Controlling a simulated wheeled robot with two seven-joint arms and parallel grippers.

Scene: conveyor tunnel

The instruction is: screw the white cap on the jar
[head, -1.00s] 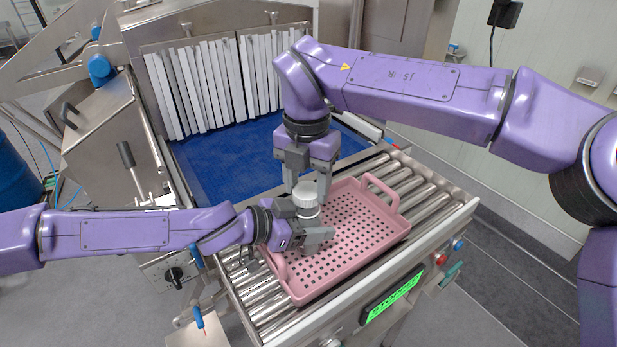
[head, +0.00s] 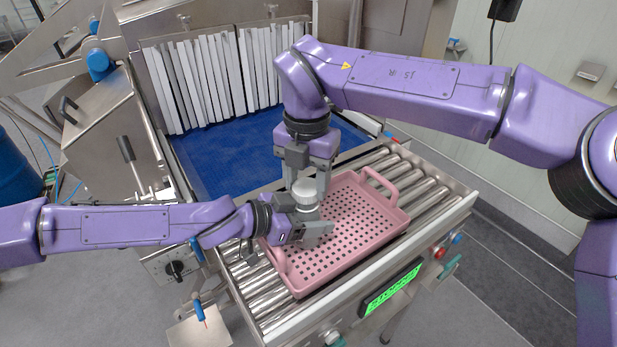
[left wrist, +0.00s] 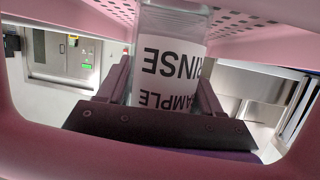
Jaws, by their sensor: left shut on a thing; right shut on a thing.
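A clear jar (left wrist: 170,65) with a white label stands in or just over the pink perforated tray. The label's print, "RINSE SAMPLE", appears upside down in the left wrist view. My left gripper (head: 311,230) comes in low from the left and is shut on the jar, one finger on each side. The white cap (head: 305,188) is at the top of the jar. My right gripper (head: 308,184) points down from above, shut on the cap. The cap appears to touch the jar's neck; the fingers partly hide it, and how far it is threaded cannot be told.
The pink tray (head: 375,237) with raised handles rests on the metal rollers (head: 437,197). Behind it are a blue belt (head: 215,170) and white strip curtains (head: 205,85). A green-lit display (head: 392,288) is on the conveyor's front side.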

